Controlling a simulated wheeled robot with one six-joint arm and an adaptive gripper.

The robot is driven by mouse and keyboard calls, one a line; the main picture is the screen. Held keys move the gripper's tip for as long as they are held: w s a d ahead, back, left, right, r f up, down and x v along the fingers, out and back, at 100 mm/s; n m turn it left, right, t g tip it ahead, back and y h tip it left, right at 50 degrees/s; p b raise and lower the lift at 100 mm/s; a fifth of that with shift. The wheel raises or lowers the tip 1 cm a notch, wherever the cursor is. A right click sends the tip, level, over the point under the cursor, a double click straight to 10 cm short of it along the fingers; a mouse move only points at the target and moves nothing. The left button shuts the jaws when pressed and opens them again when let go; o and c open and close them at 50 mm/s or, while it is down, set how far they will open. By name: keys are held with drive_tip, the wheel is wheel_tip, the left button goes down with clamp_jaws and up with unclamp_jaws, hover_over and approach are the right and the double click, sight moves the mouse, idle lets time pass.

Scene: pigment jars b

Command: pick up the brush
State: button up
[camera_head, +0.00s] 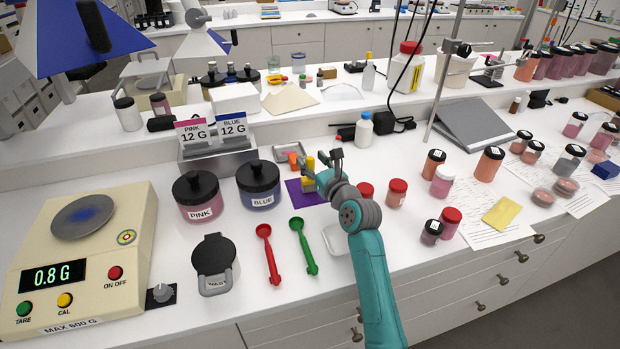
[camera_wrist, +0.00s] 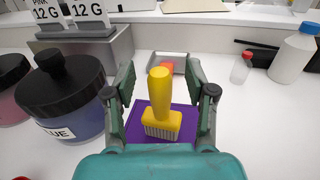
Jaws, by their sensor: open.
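The brush (camera_wrist: 160,100) has a yellow handle and a wide yellow head with pale bristles. In the wrist view it stands upright, bristles down, on a purple mat (camera_wrist: 135,128). My gripper (camera_wrist: 162,88) is open, with one finger on each side of the brush and gaps between them and the handle. In the head view the brush (camera_head: 308,172) is partly hidden behind my gripper (camera_head: 325,168), which is at the purple mat (camera_head: 296,192).
The blue jar (camera_head: 258,185) stands close to the left of the mat, with the pink jar (camera_head: 198,198) beyond it. A small grey tray (camera_wrist: 180,66) with an orange-red block lies behind the brush. Red-lidded jars (camera_head: 397,193) stand to the right. Red and green scoops (camera_head: 303,247) lie in front.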

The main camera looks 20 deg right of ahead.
drive_tip(key=shift+x, duration=0.8)
drive_tip(key=shift+s, duration=0.1)
clamp_jaws()
